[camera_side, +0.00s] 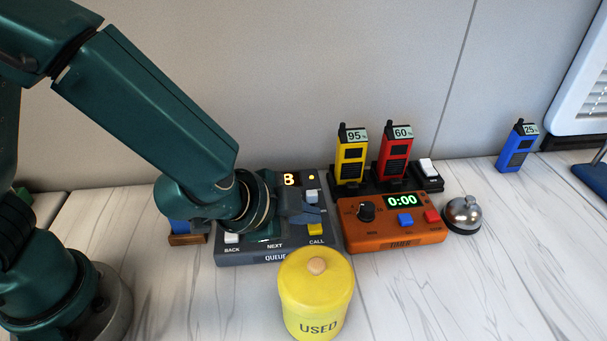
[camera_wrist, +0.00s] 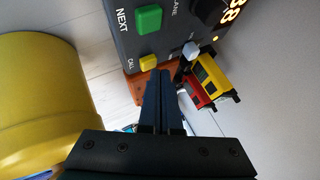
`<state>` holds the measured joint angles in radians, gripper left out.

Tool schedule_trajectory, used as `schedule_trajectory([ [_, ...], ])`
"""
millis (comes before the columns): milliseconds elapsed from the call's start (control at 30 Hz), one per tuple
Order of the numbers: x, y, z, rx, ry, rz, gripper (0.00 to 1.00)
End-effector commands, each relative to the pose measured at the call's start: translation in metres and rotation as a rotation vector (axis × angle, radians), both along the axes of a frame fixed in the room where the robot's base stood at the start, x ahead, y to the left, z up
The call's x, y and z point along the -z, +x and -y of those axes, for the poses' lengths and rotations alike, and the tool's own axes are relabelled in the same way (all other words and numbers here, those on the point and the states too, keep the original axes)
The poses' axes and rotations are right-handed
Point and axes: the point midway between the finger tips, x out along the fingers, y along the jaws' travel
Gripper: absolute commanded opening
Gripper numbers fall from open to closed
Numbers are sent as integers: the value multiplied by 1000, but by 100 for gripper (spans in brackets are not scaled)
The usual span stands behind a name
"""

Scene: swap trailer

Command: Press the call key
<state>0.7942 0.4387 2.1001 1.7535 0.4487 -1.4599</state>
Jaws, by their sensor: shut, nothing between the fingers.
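The call key is a yellow key (camera_side: 316,229) at the front right of the dark grey queue panel (camera_side: 240,259), with CALL printed by it. It also shows in the wrist view (camera_wrist: 149,63), beside the green NEXT key (camera_wrist: 148,19). My gripper (camera_wrist: 162,74) is shut and empty. In the wrist view its fingertips lie close beside the yellow key; I cannot tell whether they touch anything. In the side view my wrist hangs over the panel and hides its middle.
A yellow jar marked USED (camera_side: 316,300) stands in front of the panel. An orange timer (camera_side: 394,237) reading 0:00 is at its right, with a bell (camera_side: 463,214) beyond. Yellow (camera_side: 351,154) and red (camera_side: 394,154) radios stand behind. The white counter at front right is clear.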

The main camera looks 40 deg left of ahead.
Motion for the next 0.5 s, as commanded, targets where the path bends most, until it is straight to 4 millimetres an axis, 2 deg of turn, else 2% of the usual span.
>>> schedule_trajectory([
  [200, -8, 0, 1, 2, -3, 0, 0],
  [500, -9, 0, 1, 2, -3, 0, 0],
])
